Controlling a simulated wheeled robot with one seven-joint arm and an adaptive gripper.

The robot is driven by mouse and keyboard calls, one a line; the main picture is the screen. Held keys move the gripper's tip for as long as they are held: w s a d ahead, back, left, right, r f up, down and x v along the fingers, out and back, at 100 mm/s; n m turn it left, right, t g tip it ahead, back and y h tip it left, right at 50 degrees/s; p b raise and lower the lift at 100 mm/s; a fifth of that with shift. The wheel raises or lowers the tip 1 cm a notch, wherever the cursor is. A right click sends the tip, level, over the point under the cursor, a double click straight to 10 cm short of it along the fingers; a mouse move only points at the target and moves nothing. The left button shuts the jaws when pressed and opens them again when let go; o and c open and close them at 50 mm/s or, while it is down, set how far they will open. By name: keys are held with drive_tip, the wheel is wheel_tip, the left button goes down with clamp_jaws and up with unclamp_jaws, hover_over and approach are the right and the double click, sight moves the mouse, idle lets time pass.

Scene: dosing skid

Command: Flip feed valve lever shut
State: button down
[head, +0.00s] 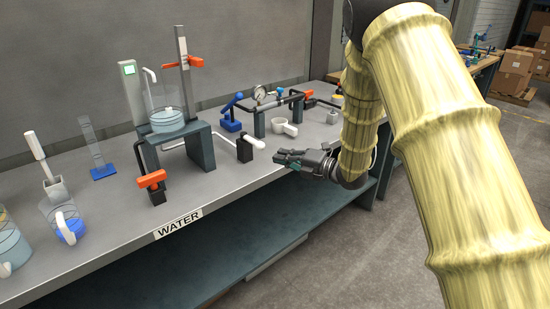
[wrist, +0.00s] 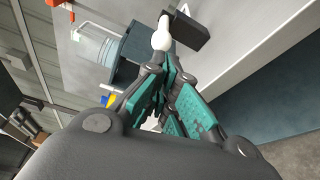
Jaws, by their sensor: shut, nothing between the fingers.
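A dark valve block (head: 244,150) stands near the bench's front edge, with a white lever (head: 256,142) sticking out to the right. No label shows which valve is the feed valve. My gripper (head: 278,158) is shut and empty, just right of the white lever's tip and apart from it in the head view. In the wrist view, the lever's round white end (wrist: 161,40) and its dark block (wrist: 190,34) lie just beyond the teal-padded fingers (wrist: 170,72). Another valve with an orange lever (head: 152,179) sits further left at the front edge.
A water vessel (head: 166,118) stands on a dark stand (head: 200,148) left of the white lever. Behind are a blue-handled valve (head: 231,122), a white cup (head: 284,127) and pipework with a gauge (head: 260,93). Jugs (head: 65,220) stand at the left. The aisle floor is clear.

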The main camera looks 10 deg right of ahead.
drive_tip(key=shift+v, duration=1.05)
drive_tip(key=shift+w+d+f, duration=0.1)
drive_tip(key=shift+w+f, duration=0.05)
drive_tip(key=s+d+f+m+g+h+p, duration=0.1)
drive_tip(key=s+d+f+m+h+p, duration=0.3)
drive_tip(key=s+f+m, duration=0.8)
drive_tip(key=s+f+m+g+h+p, duration=0.2)
drive_tip(key=s+f+m+h, duration=0.45)
drive_tip(key=f, duration=0.85)
drive_tip(key=s+f+m+g+h+p, duration=0.1)
drive_tip(key=s+m, duration=0.5)
drive_tip(key=s, duration=1.1)
drive_tip(key=s+d+f+m+g+h+p, duration=0.1)
drive_tip(key=s+f+m+g, duration=0.4)
drive_tip(key=s, duration=1.3)
drive_tip(key=shift+d+m+g+p, duration=0.15)
drive_tip(key=shift+m+g+p, duration=0.3)
drive_tip(key=shift+g+p, duration=0.55)
